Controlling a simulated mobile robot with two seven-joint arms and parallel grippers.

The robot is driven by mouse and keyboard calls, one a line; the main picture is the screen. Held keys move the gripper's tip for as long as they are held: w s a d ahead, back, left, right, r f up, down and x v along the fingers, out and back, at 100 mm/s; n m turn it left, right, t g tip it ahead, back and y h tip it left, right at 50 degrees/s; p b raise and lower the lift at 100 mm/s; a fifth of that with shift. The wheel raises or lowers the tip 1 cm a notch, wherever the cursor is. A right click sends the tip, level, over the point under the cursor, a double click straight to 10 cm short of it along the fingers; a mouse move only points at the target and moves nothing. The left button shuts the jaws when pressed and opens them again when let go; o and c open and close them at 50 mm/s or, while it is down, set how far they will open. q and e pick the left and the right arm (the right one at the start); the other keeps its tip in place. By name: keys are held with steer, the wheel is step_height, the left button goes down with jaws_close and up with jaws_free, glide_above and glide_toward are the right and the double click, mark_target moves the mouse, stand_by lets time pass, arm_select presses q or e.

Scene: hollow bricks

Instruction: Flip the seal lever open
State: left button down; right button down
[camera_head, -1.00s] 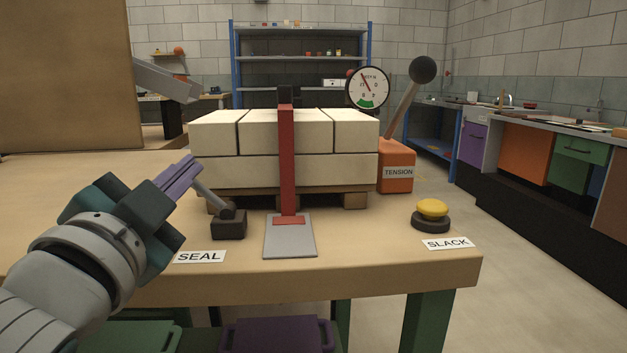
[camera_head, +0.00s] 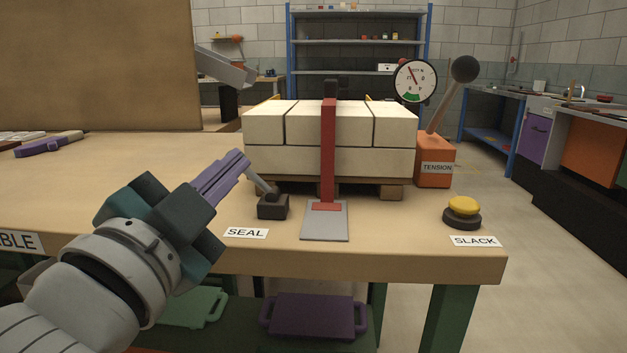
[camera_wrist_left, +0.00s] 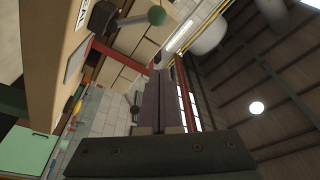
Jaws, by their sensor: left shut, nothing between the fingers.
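The seal lever (camera_head: 262,183) is a grey rod on a dark block (camera_head: 273,206) behind the SEAL label (camera_head: 246,232). It leans up and left in the head view, and its upper end is hidden by my left gripper (camera_head: 244,158). In the left wrist view the lever's green knob (camera_wrist_left: 156,16) shows above and apart from the purple fingers (camera_wrist_left: 160,80). My left gripper is shut and empty, at the lever's upper end in the head view; contact cannot be told there. My right gripper is not in view.
A red strap (camera_head: 328,150) runs over stacked pale bricks (camera_head: 280,158), ending at a grey plate (camera_head: 325,232). To the right stand the orange TENSION box (camera_head: 433,177) with its lever and gauge (camera_head: 415,81), and the yellow SLACK button (camera_head: 462,206).

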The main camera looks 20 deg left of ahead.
arm_select(q)
steer(key=shift+s+d+f, duration=0.1)
steer(key=shift+s+f, duration=0.1)
steer(key=shift+s, duration=0.95)
steer(key=shift+s+d+f, duration=0.1)
steer(key=shift+s+f, duration=0.05)
steer(key=shift+s, duration=0.95)
steer(key=s+a+r+n+g+y+p, duration=0.1)
steer(key=s+a+r+n+g+p, duration=0.3)
steer(key=p, duration=0.9)
steer(key=s+d+r+n+g+h+p, duration=0.1)
steer(key=s+d+r+g+h+p, duration=0.15)
steer(key=s+r+g+p, duration=0.5)
steer(key=s+d+r+n+g+h+p, duration=0.15)
steer(key=s+d+r+g+p, duration=0.3)
steer(key=p, duration=0.65)
step_height(320, 180, up, 32)
steer(key=s+a+p, duration=0.1)
steer(key=p, duration=3.2)
steer(key=shift+s+r+y+p, duration=0.2)
steer(key=shift+s+y+p, duration=0.1)
steer(key=shift+s+y, duration=0.1)
